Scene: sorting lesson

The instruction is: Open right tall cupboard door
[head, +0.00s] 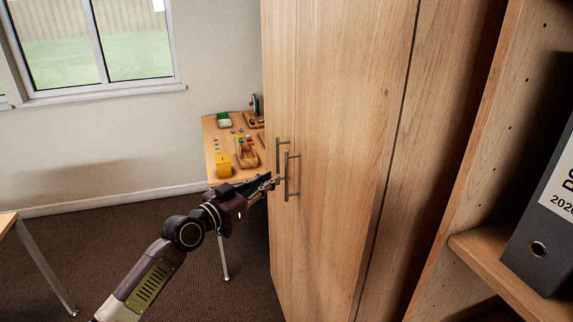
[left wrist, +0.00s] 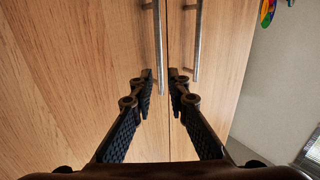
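The tall cupboard's right door (head: 345,130) is shut, its wood front flush beside the left door (head: 281,60). Its upright metal bar handle (head: 286,178) shows in the head view and in the left wrist view (left wrist: 159,45), where it is the left one of two bars. My left gripper (head: 274,182) is at the handles, coming from the left. In the left wrist view its fingers (left wrist: 162,80) are apart, and the end of the right door's handle appears in the gap between the tips. I cannot tell whether they touch. My right gripper is not in view.
The left door's handle (head: 278,155) is close beside; in the left wrist view it (left wrist: 197,40) is just right of the right finger. A small table (head: 212,140) with toys stands behind the cupboard. Open shelving with a dark binder (head: 545,235) is at right.

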